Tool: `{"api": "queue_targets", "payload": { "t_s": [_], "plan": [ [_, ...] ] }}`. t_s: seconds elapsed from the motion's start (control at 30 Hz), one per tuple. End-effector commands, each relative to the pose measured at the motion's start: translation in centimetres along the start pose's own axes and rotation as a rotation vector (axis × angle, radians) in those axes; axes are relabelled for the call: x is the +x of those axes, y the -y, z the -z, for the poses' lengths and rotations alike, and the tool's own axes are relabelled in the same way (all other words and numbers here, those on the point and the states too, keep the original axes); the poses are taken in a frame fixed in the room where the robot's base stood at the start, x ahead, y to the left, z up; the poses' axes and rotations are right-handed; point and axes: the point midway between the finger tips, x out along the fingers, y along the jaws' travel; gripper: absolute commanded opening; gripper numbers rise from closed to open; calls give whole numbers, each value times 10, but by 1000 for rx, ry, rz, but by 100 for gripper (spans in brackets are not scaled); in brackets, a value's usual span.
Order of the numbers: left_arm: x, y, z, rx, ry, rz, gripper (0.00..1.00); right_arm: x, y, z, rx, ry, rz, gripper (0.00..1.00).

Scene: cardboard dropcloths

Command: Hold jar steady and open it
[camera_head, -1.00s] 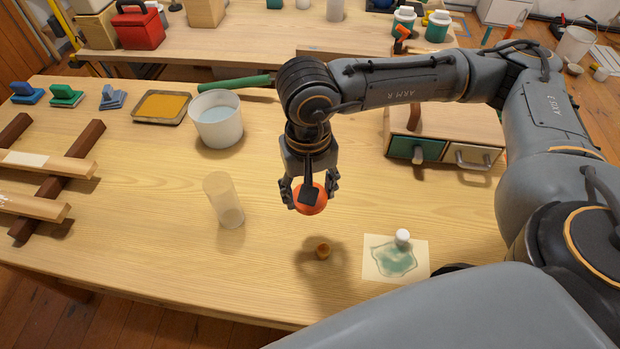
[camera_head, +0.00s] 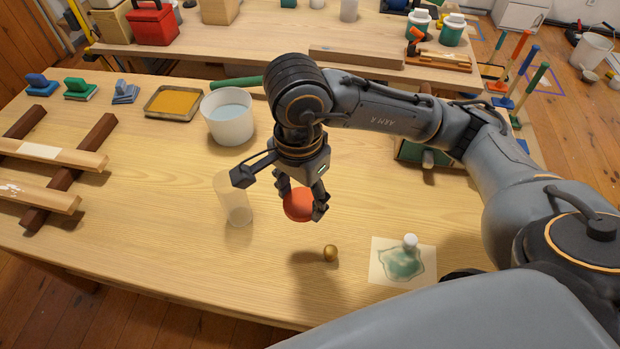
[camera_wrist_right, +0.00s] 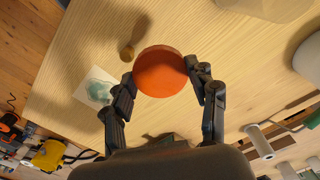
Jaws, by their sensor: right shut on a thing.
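My right gripper (camera_head: 301,196) is shut on a round orange-red lid-like piece (camera_head: 297,206), held above the table. It also shows between the fingers in the right wrist view (camera_wrist_right: 160,72), its flat round face toward the camera. No jar body shows under it. My left gripper is in neither view.
A small brass-coloured piece (camera_head: 330,253) lies in front of the gripper. A paper sheet (camera_head: 386,274) with a green patch and a white-capped item (camera_head: 410,241) is to its right. A white bucket (camera_head: 228,128) stands behind the cylinder.

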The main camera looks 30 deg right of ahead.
Motion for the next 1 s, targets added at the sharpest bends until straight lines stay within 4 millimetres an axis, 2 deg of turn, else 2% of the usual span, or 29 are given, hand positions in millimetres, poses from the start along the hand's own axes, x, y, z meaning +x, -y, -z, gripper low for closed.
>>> {"api": "queue_targets", "payload": {
  "t_s": [0.33,0.5,0.83,1.0],
  "plan": [
    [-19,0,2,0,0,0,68,34,62,53,7,0,-6,20],
    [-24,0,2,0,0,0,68,69,82,69,3,1,-6,20],
    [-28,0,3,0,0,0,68,97,100,84,0,0,-3,20],
    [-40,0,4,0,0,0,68,119,99,83,-1,2,-4,20]
  ]
}}
